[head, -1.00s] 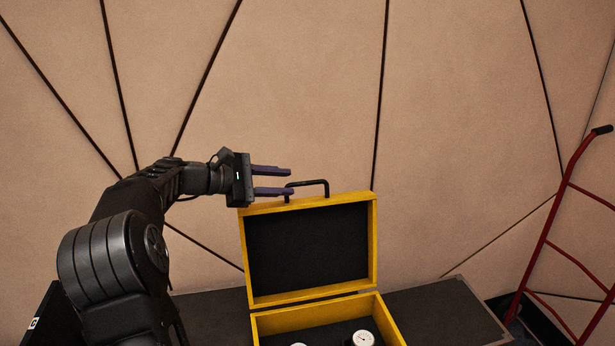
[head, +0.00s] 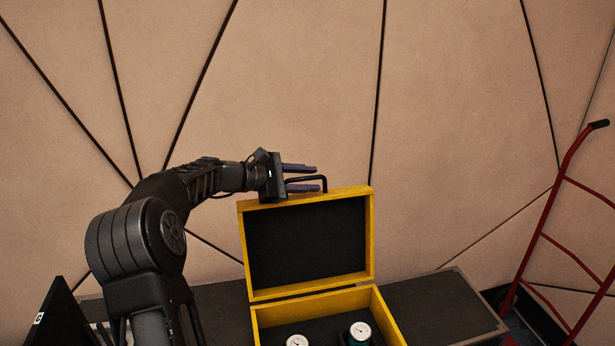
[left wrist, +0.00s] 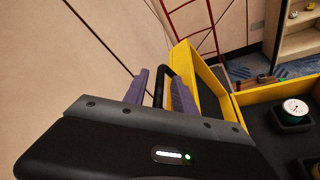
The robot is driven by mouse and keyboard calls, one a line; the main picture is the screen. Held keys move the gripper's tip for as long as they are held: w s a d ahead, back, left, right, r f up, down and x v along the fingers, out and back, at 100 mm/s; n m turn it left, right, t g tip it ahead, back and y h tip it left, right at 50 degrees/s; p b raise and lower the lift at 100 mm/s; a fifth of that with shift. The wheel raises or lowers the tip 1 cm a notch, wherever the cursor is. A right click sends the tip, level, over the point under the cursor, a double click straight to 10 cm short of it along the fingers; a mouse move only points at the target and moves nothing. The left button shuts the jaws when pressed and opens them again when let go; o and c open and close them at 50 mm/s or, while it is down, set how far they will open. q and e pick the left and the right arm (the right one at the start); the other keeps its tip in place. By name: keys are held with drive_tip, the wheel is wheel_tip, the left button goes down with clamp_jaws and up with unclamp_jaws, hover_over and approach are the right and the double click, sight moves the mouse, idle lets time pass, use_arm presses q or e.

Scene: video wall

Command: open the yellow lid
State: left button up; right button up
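The yellow lid (head: 368,240) stands raised, roughly upright, at the back of its yellow box (head: 378,312). Its dark inner face is toward me in the head view. A black handle (head: 326,181) sits on the lid's top edge. My left gripper (head: 319,177) is at the handle, its two purple fingers pointing right and parted. In the left wrist view, the handle (left wrist: 164,86) shows between the fingers (left wrist: 160,88) with gaps, not clamped. The lid's yellow edge (left wrist: 184,88) is close beside one finger. My right gripper is not in view.
Two round white gauges (head: 360,331) (head: 297,342) sit inside the box. The box stands on a dark case top (head: 440,305). A red hand truck (head: 545,235) stands at the right. A beige panelled wall is behind. The case top right of the box is clear.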

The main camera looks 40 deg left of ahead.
use_arm(q)
clamp_jaws()
idle(0.3)
drive_tip(key=shift+f, duration=0.1)
idle(1.1)
